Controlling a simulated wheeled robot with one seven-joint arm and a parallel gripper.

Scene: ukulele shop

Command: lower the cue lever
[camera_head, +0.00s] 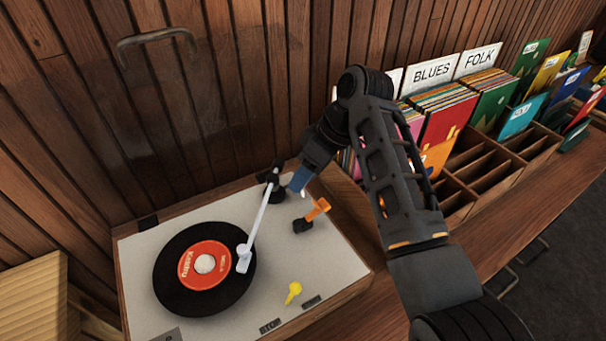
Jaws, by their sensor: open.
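The turntable (340,262) has a pale top with a black record (175,285) with a red label on it. The white tonearm (262,215) reaches from its dark pivot at the back right, and its head (244,259) is over the record's right part. An orange lever (318,209) on a dark base beside the pivot looks like the cue lever; it tilts up to the right. A yellow lever (292,292) lies near the front edge by small printed labels. My gripper (299,188) is open, just behind and left of the orange lever, apart from it; its fingers are partly hidden.
A raised clear lid with a handle (155,38) stands behind the turntable against the wood-slat wall. Wooden record bins (490,180) with sleeves and BLUES and FOLK cards are at the right. A slatted wooden object (35,300) is at the left.

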